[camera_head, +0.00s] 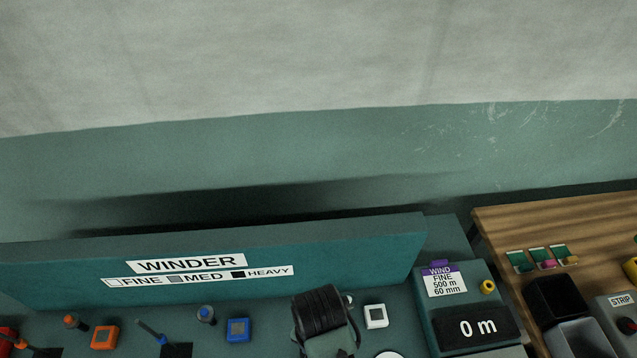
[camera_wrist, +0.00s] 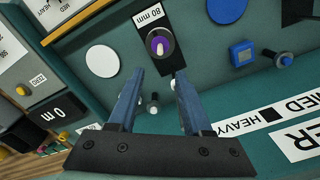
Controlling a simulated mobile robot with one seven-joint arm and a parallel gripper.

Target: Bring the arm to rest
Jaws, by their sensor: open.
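My gripper (camera_wrist: 159,74) shows in the wrist view with its two blue fingers apart and nothing held between them. The fingers point over the teal winder panel (camera_wrist: 215,88). Past the fingertips is a purple-ringed knob (camera_wrist: 159,44) on a black plate marked 80 mm; I cannot tell how far it is from the tips. In the head view a dark, ribbed part of my arm stands at the bottom middle, in front of the panel, and the fingers cannot be made out there.
The WINDER sign board (camera_head: 60,273) stands up behind the controls. A blue button (camera_head: 238,330), an orange button (camera_head: 104,337) and a white button (camera_head: 376,316) sit on the panel. A 0 m display (camera_head: 478,328) is at right, beside a wooden table (camera_head: 560,222) with a black bin (camera_head: 556,298).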

